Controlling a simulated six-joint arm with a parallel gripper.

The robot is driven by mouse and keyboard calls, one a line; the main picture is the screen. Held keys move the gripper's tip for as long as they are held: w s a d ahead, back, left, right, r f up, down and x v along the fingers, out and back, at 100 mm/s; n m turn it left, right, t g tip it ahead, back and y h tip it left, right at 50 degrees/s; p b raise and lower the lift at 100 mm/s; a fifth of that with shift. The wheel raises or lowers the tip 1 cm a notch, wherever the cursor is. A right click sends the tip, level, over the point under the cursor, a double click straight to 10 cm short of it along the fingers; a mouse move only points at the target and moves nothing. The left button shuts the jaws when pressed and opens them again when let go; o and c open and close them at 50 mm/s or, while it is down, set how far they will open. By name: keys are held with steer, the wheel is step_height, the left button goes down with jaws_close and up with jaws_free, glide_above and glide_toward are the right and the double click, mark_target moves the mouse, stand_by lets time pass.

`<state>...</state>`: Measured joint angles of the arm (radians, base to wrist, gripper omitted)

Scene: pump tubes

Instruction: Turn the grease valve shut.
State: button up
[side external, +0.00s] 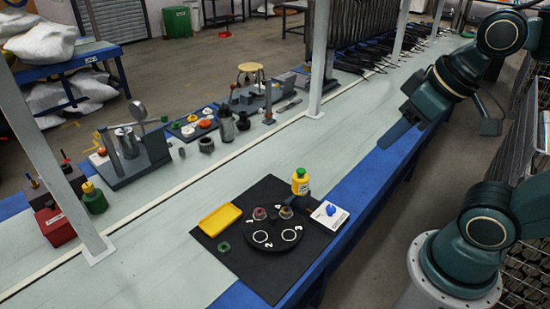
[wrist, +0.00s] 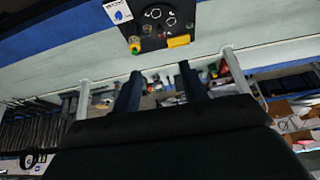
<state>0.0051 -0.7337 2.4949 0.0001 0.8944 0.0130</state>
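A white block or plate with a small blue part on it (side external: 330,212) sits at the right edge of the black mat. It also shows at the top of the wrist view (wrist: 118,12), with dark lettering too small to read. It may be the grease valve, but I cannot tell for sure, nor how it is turned. My gripper (side external: 388,140) is up in the air, behind and to the right of the mat, apart from everything. In the wrist view its two fingers (wrist: 159,85) stand apart with nothing between them, so it is open.
The black mat (side external: 225,262) holds a numbered disc (side external: 275,247) with two fittings, a yellow tray (side external: 220,219), a green nut (side external: 224,247) and a yellow bottle with a green cap (side external: 300,183). A white post (side external: 320,60) rises behind. The bench between is clear.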

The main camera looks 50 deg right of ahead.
steer(key=shift+o, duration=0.6)
steer(key=shift+w+d, duration=0.1)
steer(key=shift+w, duration=0.25)
steer(key=m+g, duration=0.6)
steer(key=m, duration=1.2)
glide_above(331, 208)
step_height(331, 208, down, 30)
steer(key=f, duration=0.1)
steer(key=shift+s+r, duration=0.1)
steer(key=shift+r, duration=0.15)
steer(key=shift+f, duration=6.85)
